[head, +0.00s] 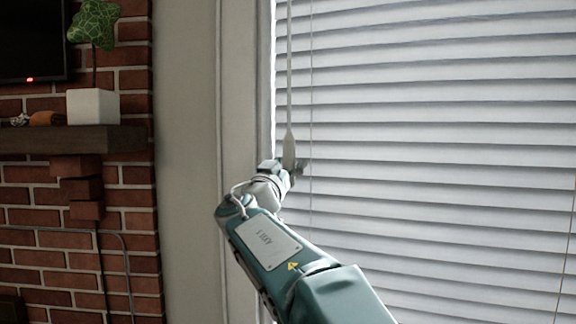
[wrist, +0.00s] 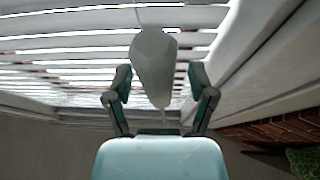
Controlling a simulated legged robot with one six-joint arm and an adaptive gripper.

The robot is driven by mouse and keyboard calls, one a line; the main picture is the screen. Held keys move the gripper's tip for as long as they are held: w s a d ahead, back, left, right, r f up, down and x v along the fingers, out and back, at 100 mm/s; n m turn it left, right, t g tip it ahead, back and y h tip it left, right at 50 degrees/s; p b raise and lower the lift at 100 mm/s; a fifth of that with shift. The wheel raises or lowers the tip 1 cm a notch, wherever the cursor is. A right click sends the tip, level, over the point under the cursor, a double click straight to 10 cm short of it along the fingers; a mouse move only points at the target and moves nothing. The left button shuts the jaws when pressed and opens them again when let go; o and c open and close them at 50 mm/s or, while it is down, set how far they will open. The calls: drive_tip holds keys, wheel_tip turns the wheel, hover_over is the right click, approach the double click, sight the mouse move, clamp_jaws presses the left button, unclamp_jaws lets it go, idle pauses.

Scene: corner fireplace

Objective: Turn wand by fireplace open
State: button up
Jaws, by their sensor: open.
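The wand (head: 289,85) hangs along the left side of the window blind (head: 430,130) in the head view, a thin pale rod with a wider handle at its bottom. My gripper (head: 290,168) is at the handle's lower end, reaching up from below. In the wrist view the wand's pale handle (wrist: 154,66) shows large and tapered. It appears between the two fingers of my gripper (wrist: 163,88), which stand apart on either side. I see no finger clearly touching it. The blind's slats look almost closed in the head view.
A brick fireplace (head: 130,250) with a wooden mantel (head: 60,139) stands at the left. A white pot (head: 93,106) with a plant is on the mantel. The window frame (head: 235,120) runs close along the left of the wand. A thin cord (head: 311,80) hangs just right of it.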

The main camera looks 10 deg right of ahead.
clamp_jaws()
drive_tip(key=shift+m+g+h, duration=0.3)
drive_tip(key=shift+h, duration=0.2)
drive_tip(key=m+g+h, duration=0.2)
drive_tip(key=g+h, duration=0.1)
drive_tip(key=g, duration=0.1)
drive_tip(key=shift+m+h, duration=0.3)
drive_tip(key=shift+m, duration=0.1)
drive_tip(key=shift+m+g+h, duration=0.8)
drive_tip(key=shift+m+g, duration=0.05)
drive_tip(key=shift+g, duration=0.65)
drive_tip(key=shift+m+g+h, duration=0.8)
drive_tip(key=shift+m+g, duration=0.05)
drive_tip(key=shift+g, duration=0.65)
drive_tip(key=shift+m+g+h, duration=0.3)
drive_tip(key=shift+m+g, duration=0.3)
drive_tip(key=shift+g, duration=0.6)
unclamp_jaws()
drive_tip(key=shift+w, duration=0.1)
drive_tip(key=shift+a, duration=0.15)
